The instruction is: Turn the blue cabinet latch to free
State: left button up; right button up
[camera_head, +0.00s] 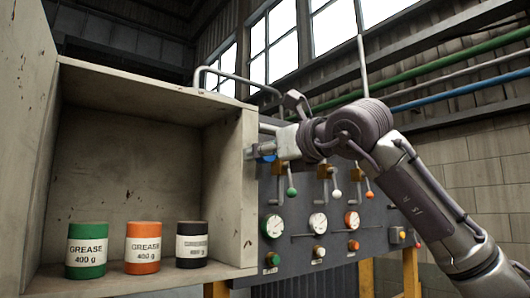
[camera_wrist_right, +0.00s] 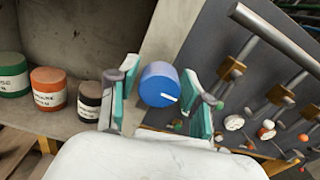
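The blue latch knob (camera_wrist_right: 158,84) shows in the right wrist view, on the front edge of the cabinet's right wall. A white mark on its face points to the right and slightly down. My right gripper (camera_wrist_right: 160,103) is open, with one teal-padded finger on each side of the knob and visible gaps to it. In the head view my right gripper (camera_head: 262,151) is at the cabinet's right edge and hides most of the blue knob (camera_head: 266,158). The cabinet (camera_head: 150,100) stands open. My left gripper is not in view.
Green (camera_head: 87,251), orange (camera_head: 143,248) and dark (camera_head: 191,245) cans stand on the cabinet floor. A grey panel (camera_head: 300,255) with gauges, levers and small knobs is just right of the cabinet. The cabinet door (camera_head: 25,120) swings out at left.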

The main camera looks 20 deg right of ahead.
jog(key=c, duration=0.7)
jog(key=shift+n, duration=0.5)
jog(key=o, duration=1.2)
jog(key=shift+c, duration=0.2)
jog(key=shift+s, duration=0.15)
jog(key=v, duration=1.1)
jog(key=shift+s, duration=0.35)
jog(key=shift+d, duration=0.15)
